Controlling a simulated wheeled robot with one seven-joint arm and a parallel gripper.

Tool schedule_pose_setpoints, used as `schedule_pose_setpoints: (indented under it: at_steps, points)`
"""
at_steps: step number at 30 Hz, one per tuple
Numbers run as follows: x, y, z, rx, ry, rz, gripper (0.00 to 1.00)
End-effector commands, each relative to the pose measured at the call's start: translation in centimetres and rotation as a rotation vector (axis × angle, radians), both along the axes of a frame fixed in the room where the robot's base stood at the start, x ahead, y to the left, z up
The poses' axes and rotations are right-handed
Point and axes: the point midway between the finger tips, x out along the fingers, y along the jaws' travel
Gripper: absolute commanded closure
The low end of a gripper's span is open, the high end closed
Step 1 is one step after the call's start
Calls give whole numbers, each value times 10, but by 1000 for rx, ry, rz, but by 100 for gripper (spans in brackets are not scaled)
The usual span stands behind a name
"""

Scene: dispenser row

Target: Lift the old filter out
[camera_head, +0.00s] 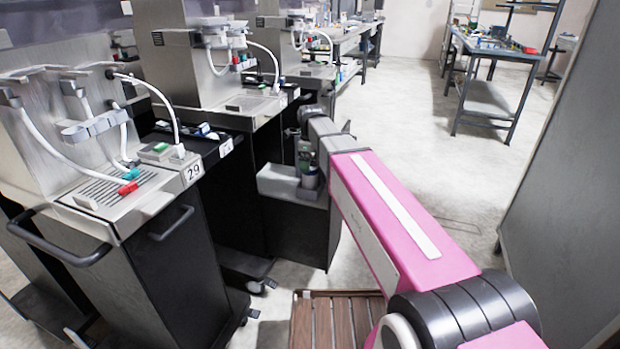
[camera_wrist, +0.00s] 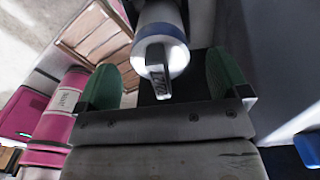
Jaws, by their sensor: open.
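In the wrist view the filter (camera_wrist: 163,40) is a white cylinder with a blue band and a small dark-and-light tab on its near end. My gripper (camera_wrist: 166,72) is open, with one green-padded finger on each side of the filter. A gap shows on both sides, so the fingers do not appear to touch it. In the head view my arm reaches down to a grey housing (camera_head: 280,186) on a dark cabinet. A small white and green shape there is partly hidden by my wrist, and I cannot tell filter from finger.
A slatted wooden platform (camera_head: 330,318) lies on the floor below. A grey panel (camera_head: 570,170) stands at right. A workbench (camera_head: 495,60) is far back, with clear floor before it.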

Motion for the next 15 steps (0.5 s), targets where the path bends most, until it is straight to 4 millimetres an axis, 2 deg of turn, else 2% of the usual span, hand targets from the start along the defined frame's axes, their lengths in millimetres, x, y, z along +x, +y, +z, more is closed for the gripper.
schedule_pose_setpoints:
  at_steps: [4,12,13,15]
  points:
    - [0,0,-19,-1,1,0,6]
    - [0,0,-23,0,-1,0,6]
    - [0,0,-23,0,-1,0,10]
    - [0,0,-23,0,-1,0,32]
